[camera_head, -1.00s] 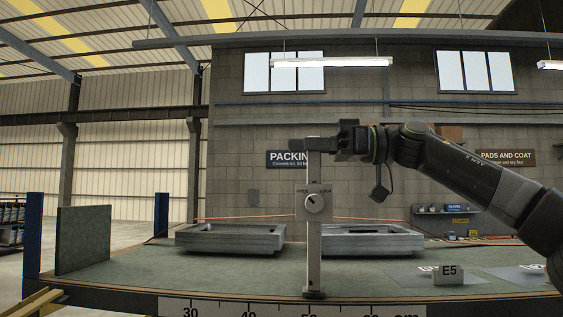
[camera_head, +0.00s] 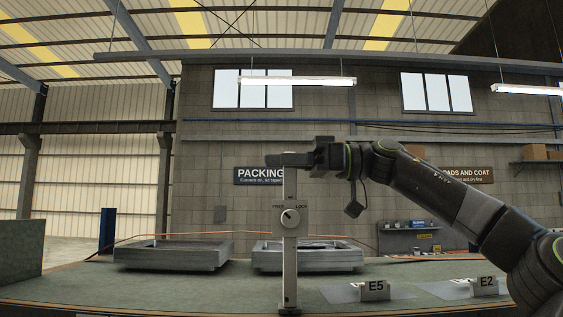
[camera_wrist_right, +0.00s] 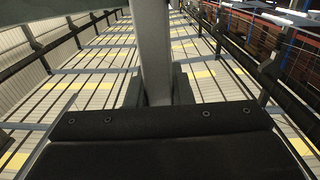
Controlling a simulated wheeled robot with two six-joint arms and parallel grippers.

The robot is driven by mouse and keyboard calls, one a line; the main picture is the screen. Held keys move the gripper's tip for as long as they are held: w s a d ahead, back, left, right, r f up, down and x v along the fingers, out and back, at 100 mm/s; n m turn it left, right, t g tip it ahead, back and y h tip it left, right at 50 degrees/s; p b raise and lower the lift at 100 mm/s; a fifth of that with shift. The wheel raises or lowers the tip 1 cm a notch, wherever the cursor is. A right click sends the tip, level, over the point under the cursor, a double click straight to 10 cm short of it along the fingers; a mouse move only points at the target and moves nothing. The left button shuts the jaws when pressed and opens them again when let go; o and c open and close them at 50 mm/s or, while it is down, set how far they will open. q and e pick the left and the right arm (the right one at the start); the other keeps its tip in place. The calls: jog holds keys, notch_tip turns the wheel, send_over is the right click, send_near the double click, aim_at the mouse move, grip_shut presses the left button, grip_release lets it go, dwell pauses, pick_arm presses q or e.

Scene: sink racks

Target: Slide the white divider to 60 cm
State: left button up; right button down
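The white divider (camera_head: 290,262) stands upright at the front of the bench, with a small foot at its base. A round knob (camera_head: 290,217) on its plate sits between the labels FREE and LOCK; I cannot tell its setting for certain. My right gripper (camera_head: 290,160) is at the divider's top, arm coming from the right. In the right wrist view the divider's post (camera_wrist_right: 155,50) runs between the two fingers (camera_wrist_right: 158,88), which look shut on it. My left gripper is out of view. The cm scale is out of view below.
Two grey metal frames (camera_head: 173,257) (camera_head: 307,257) lie on the green bench (camera_head: 200,290) behind the divider. The E5 marker (camera_head: 376,285) and E2 marker (camera_head: 486,281) stand to its right. A grey-green panel (camera_head: 20,250) stands at the far left.

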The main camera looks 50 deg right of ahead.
jog(key=c, duration=1.3)
grip_release()
jog(key=b+v, duration=0.3)
jog(key=v, duration=1.4)
jog(key=shift+s+d, duration=0.15)
jog(key=shift+d, duration=0.1)
jog(key=shift+f, duration=0.1)
